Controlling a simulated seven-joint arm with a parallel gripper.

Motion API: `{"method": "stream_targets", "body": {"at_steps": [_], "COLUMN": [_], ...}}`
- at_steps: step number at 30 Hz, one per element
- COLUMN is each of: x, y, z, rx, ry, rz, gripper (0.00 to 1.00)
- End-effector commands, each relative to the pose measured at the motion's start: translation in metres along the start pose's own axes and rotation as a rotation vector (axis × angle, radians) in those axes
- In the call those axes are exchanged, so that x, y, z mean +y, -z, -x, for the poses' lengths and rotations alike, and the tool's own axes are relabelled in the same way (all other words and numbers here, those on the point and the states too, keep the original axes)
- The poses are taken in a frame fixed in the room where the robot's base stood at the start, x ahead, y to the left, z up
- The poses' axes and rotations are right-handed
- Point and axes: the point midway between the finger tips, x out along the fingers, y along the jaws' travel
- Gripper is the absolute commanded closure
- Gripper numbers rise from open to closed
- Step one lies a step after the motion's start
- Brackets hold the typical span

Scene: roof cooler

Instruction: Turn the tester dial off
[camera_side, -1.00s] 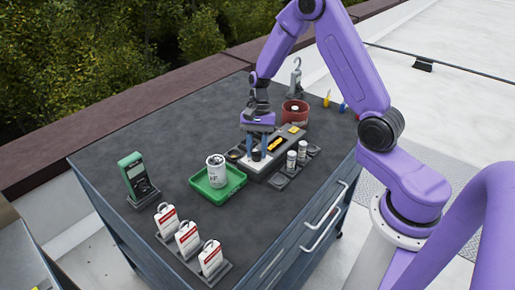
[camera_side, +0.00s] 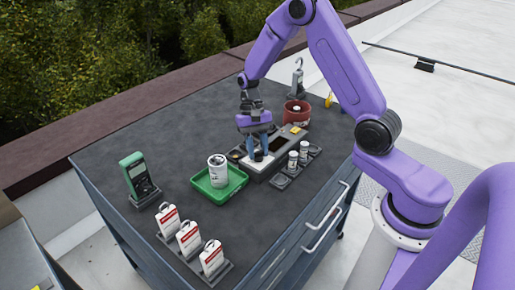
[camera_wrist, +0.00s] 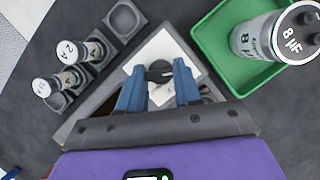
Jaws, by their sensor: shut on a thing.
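The tester (camera_side: 291,137) is a grey box with a white front plate, a dark screen window (camera_side: 280,142) and a small yellow patch. Its black round dial (camera_wrist: 159,70) sits on the white plate, between my fingertips in the wrist view. My gripper (camera_side: 258,156) points down over the front end of the tester and is shut on the dial. It also shows in the wrist view (camera_wrist: 159,68), one blue finger on each side of the dial. In the side view the fingers mostly hide the dial.
A green tray (camera_side: 240,178) holding a capacitor can (camera_side: 217,170) stands close left of the tester. Small fuses (camera_side: 304,150) stand in a holder on the right. A red pot (camera_side: 296,117), a green meter (camera_side: 134,175) and red-white tags (camera_side: 188,238) are farther off.

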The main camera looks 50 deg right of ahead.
Motion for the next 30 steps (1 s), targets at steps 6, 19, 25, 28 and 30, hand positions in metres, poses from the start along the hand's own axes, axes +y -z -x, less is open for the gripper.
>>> {"method": "stream_targets", "body": {"at_steps": [6, 19, 25, 28, 30], "x": [0.0, 0.0, -0.001, -0.001, -0.001], "y": [-0.002, -0.001, 0.001, 0.001, 0.001], "z": [0.0, 0.001, 0.019, 0.037, 0.053], "rx": [-0.006, -0.002, 0.003, 0.004, 0.004], "ry": [-0.001, 0.0, 0.003, 0.003, 0.004], "rz": [0.001, -0.001, -0.001, -0.001, -0.001], "gripper": [0.97, 0.41, 0.41, 0.41, 0.41]}}
